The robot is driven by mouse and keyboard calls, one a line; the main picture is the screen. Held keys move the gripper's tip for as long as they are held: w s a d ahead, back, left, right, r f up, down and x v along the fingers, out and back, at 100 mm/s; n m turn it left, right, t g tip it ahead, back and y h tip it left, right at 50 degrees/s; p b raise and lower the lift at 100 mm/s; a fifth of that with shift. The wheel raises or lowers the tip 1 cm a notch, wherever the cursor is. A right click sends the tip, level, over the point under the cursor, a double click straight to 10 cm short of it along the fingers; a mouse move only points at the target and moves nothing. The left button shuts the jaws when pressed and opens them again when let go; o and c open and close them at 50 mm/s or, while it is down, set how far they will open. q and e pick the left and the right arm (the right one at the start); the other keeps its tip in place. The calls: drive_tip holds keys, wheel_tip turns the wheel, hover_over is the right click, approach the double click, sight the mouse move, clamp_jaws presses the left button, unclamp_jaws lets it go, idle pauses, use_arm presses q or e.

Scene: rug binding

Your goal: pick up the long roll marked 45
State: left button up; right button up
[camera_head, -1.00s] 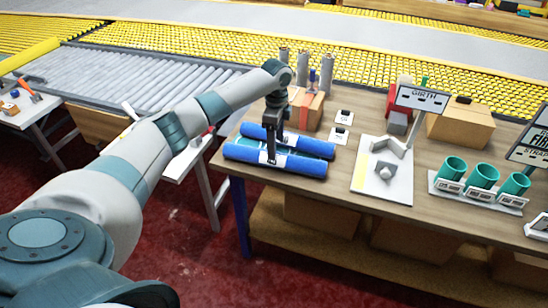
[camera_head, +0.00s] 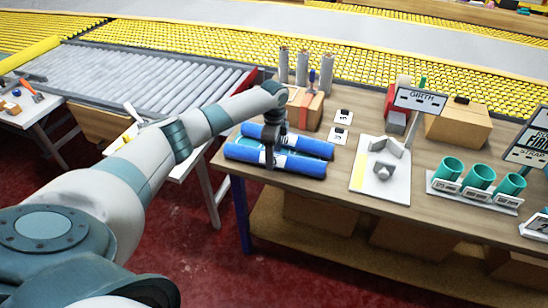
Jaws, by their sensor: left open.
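Two long blue rolls lie side by side on the wooden table, the front roll (camera_head: 300,164) nearer to me and the rear roll (camera_head: 312,147) behind it. I cannot read a 45 on either one. My left gripper (camera_head: 275,146) points down over the left-middle part of the rolls. It is open. One finger shows in front of the rear roll and reaches down to the front roll; whether it touches is unclear. The gripper hides part of both rolls. My right gripper is not in view.
Two small cards with dark tags (camera_head: 339,136) lie right of the rolls. A white fixture board (camera_head: 368,187), a GIRTH sign (camera_head: 421,100) and a rack of green cups (camera_head: 483,177) stand further right. A cardboard box (camera_head: 303,108) and grey posts stand behind.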

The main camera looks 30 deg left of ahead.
use_arm(q)
drive_tip(key=shift+f, duration=0.2)
idle(0.3)
drive_tip(key=c, duration=1.3)
drive_tip(key=shift+r, duration=0.1)
